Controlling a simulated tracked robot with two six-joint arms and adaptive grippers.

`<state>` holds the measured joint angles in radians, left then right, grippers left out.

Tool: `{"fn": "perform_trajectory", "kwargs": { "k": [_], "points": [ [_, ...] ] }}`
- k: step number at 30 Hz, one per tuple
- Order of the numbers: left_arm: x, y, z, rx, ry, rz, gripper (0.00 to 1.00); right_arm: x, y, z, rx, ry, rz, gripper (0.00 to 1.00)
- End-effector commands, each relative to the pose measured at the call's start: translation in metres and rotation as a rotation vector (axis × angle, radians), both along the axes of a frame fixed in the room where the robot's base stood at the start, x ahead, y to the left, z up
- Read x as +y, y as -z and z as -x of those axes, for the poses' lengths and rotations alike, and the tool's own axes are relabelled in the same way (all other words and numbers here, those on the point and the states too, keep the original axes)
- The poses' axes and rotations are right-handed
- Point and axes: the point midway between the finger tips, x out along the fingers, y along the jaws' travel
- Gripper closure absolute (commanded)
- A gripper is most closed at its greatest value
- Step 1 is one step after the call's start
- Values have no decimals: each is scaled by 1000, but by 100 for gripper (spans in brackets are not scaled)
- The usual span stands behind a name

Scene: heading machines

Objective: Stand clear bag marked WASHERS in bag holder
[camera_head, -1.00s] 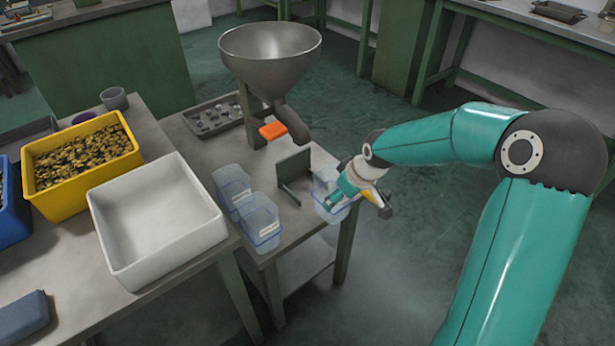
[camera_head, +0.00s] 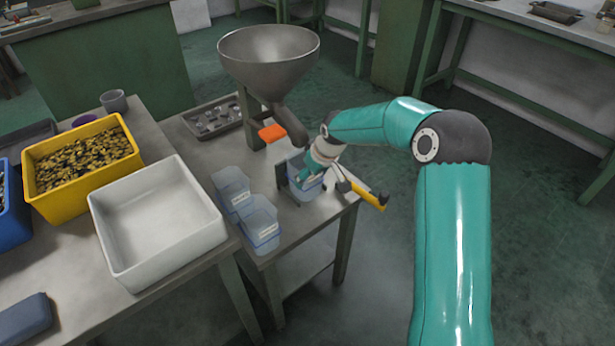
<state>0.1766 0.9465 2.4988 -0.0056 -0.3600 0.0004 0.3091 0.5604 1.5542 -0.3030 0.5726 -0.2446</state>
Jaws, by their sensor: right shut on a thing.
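My right gripper (camera_head: 311,172) is shut on a clear bluish bag (camera_head: 305,190) at the right side of the small metal table. The bag is roughly upright and partly hidden by the gripper; its marking cannot be read. The grey metal bag holder (camera_head: 282,173) is mostly hidden behind the bag and gripper. The bag overlaps the holder in view, and I cannot tell whether it is inside it or resting on its base. My left gripper is not in view.
A steel hopper (camera_head: 268,55) with an orange gate (camera_head: 271,132) rises behind. A white bin (camera_head: 155,225) and a yellow bin (camera_head: 80,160) stand on the left bench.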

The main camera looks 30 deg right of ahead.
Motion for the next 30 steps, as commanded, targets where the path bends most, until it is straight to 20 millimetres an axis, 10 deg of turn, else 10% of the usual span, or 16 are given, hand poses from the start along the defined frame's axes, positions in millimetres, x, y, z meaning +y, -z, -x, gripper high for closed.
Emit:
{"fn": "perform_trajectory", "kwargs": {
  "k": [7,8,12,30],
  "points": [
    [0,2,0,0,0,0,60,0,2,0,-1,0,0,54],
    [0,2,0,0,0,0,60,0,2,0,-1,0,0,23],
    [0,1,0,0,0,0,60,0,1,0,-1,0,0,0],
    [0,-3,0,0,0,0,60,-1,-23,7,-5,0,2,0]
  ]
}}
